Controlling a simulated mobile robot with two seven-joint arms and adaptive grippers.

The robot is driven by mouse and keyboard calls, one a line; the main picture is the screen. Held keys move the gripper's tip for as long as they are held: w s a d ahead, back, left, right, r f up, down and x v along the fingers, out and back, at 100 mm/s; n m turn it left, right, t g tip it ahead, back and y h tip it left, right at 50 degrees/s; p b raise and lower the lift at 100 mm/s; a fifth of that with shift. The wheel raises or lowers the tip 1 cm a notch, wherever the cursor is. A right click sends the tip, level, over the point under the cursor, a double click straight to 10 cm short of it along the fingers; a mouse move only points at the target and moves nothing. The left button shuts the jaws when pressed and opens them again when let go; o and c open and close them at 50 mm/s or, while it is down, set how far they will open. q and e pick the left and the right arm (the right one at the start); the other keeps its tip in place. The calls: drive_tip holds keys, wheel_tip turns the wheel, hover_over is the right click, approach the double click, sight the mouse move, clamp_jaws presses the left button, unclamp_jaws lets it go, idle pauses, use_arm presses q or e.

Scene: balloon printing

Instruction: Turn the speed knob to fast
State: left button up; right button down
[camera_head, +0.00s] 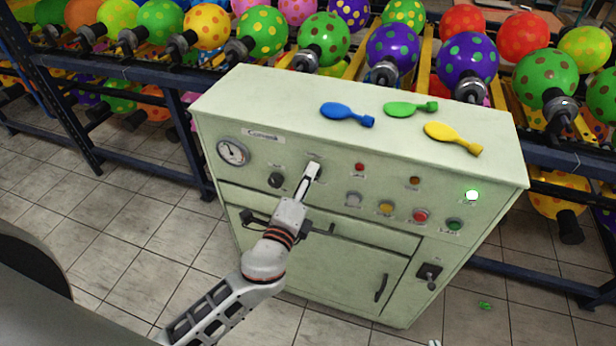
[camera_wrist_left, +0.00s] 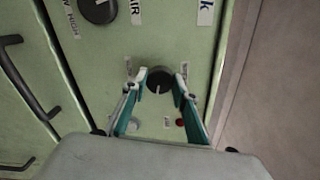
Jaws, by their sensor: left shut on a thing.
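The speed knob (camera_wrist_left: 159,79) is a round black dial with a white mark on the green front panel. In the left wrist view its mark points toward the bottom of the picture. Small labels flank it, too blurred to read. My left gripper (camera_wrist_left: 161,86) has its two fingers on either side of the knob and is shut on it. In the head view my left gripper (camera_head: 312,170) is at the upper middle of the panel and mostly hides this knob. My right gripper is in neither view.
The pale green machine (camera_head: 255,235) also carries a gauge (camera_head: 233,152), another black knob (camera_head: 276,180) and several buttons. Blue (camera_head: 346,114), green (camera_head: 409,108) and yellow (camera_head: 453,138) flat balloons lie on top. Balloon racks stand behind. Tiled floor is open at left.

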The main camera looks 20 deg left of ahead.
use_arm(q)
drive_tip(key=m, duration=0.5)
drive_tip(key=shift+r+m, duration=0.1)
drive_tip(key=shift+m, duration=0.3)
idle(0.4)
drive_tip(key=o, duration=1.1)
drive_tip(key=shift+d, duration=0.1)
drive_tip(key=s, duration=1.2)
drive_tip(key=shift+a, duration=0.25)
